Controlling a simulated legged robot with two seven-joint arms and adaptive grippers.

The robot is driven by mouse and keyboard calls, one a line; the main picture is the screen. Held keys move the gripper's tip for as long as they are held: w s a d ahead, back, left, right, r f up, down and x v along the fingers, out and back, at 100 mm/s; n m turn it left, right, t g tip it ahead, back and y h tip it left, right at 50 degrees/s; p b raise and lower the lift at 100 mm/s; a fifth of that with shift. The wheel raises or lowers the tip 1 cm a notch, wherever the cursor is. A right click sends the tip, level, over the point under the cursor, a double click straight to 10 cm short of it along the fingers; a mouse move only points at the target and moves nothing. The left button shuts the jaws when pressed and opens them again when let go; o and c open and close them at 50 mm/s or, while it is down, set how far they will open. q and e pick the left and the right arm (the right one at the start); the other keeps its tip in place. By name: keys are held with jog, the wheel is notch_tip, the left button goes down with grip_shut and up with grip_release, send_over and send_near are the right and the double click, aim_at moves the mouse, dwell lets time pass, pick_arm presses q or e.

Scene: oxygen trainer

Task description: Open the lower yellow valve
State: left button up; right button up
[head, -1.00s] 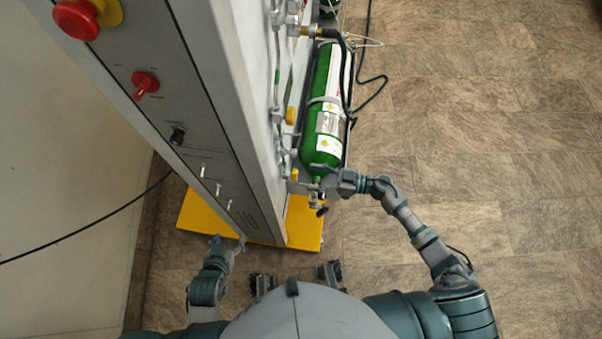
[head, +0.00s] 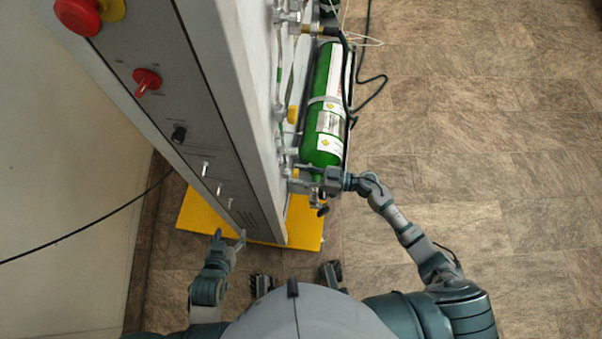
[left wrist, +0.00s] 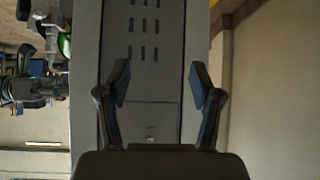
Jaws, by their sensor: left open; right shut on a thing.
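One yellow valve handle (head: 292,114) shows on the right side of the grey cabinet (head: 225,100), beside the green cylinder (head: 321,125). The lower yellow valve, near the cylinder's bottom end, is covered by my right gripper (head: 303,179). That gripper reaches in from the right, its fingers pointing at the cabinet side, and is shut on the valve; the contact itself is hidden. My left gripper (head: 230,241) is open and empty, low near the cabinet's front corner. In the left wrist view its fingers (left wrist: 160,88) are spread before the grey cabinet panel.
The cabinet front carries a red emergency button (head: 76,14), a red knob (head: 146,81) and several small switches. A yellow base plate (head: 305,222) lies beneath it. Pipes and fittings run along its side. A black hose (head: 372,82) lies right of the cylinder. The tiled floor at right is clear.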

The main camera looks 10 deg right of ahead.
jog(key=shift+w+a+r, duration=0.1)
jog(key=shift+r, duration=0.05)
pick_arm(q)
jog(key=s+g, duration=0.1)
jog(key=s+a+f+g+p, duration=0.1)
jog(key=s, duration=0.1)
jog(key=s+f+g, duration=0.1)
jog(key=shift+s+a+y+p, duration=0.2)
jog(key=shift+a+y+p, duration=0.1)
jog(key=shift+a+y, duration=0.1)
pick_arm(e)
jog(key=n, duration=0.6)
jog(key=shift+n, duration=0.4)
jog(key=o, duration=1.1)
jog(key=shift+a, duration=0.1)
pick_arm(q)
jog(key=shift+a+f, duration=0.1)
jog(key=shift+a, duration=0.05)
pick_arm(e)
jog(key=shift+o, duration=0.2)
jog(key=shift+a, duration=0.1)
